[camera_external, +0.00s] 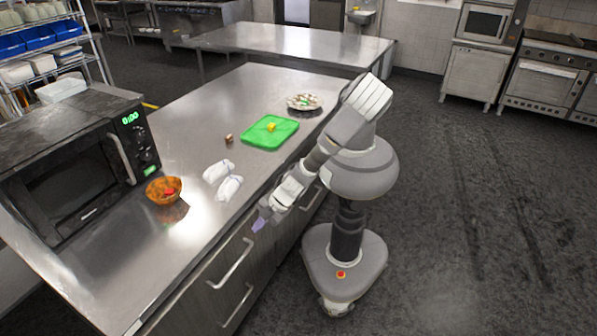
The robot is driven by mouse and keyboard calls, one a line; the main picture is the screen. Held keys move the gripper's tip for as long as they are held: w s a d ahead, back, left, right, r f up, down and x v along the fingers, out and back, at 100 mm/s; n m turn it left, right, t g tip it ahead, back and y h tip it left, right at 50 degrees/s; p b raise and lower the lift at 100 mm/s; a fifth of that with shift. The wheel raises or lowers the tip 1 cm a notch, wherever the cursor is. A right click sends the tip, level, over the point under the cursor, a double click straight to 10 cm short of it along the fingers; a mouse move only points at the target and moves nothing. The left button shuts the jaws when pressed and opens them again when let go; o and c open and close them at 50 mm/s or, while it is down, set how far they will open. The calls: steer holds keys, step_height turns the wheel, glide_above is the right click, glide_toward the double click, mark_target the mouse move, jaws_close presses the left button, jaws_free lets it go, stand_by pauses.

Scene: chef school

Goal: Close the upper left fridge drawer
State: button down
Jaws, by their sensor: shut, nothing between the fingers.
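The upper left fridge drawer (213,272) is in the front of the steel counter, with a long bar handle (234,264). I cannot tell from this view whether its front stands out from the counter. A second drawer handle (237,306) shows below it. My gripper (260,223) is shut and empty, with its purplish tips pointing down and left. In the picture it is at the counter's front edge, above and right of the upper handle. I cannot tell whether it touches the drawer front.
On the counter (180,240) are a microwave (75,175), an orange bowl (163,191), white cloth-like items (229,187), a green board (262,139) and a plate (304,103). Another handle (312,198) is beside my arm. The floor (470,240) at right is clear.

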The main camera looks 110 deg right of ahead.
steer(key=s+d+f+n+t+h+b, duration=0.1)
steer(key=s+d+f+n+h+b, duration=0.2)
steer(key=s+f+n+h, duration=0.5)
steer(key=s+d+f+n+t+h+b, duration=0.15)
steer(key=s+f+n, duration=0.25)
steer(key=s+n, duration=0.7)
steer(key=r+b+x, duration=0.1)
steer(key=b+x, duration=0.4)
steer(key=x, duration=0.9)
steer(key=shift+w+d+r, duration=0.15)
steer(key=shift+d+r, duration=0.15)
steer(key=shift+d, duration=0.05)
steer(key=shift+t, duration=0.25)
steer(key=w+d+p, duration=0.3)
steer(key=shift+w+d+r, duration=0.15)
steer(key=shift+d, duration=0.1)
steer(key=shift+d+r, duration=0.1)
steer(key=shift+r, duration=0.05)
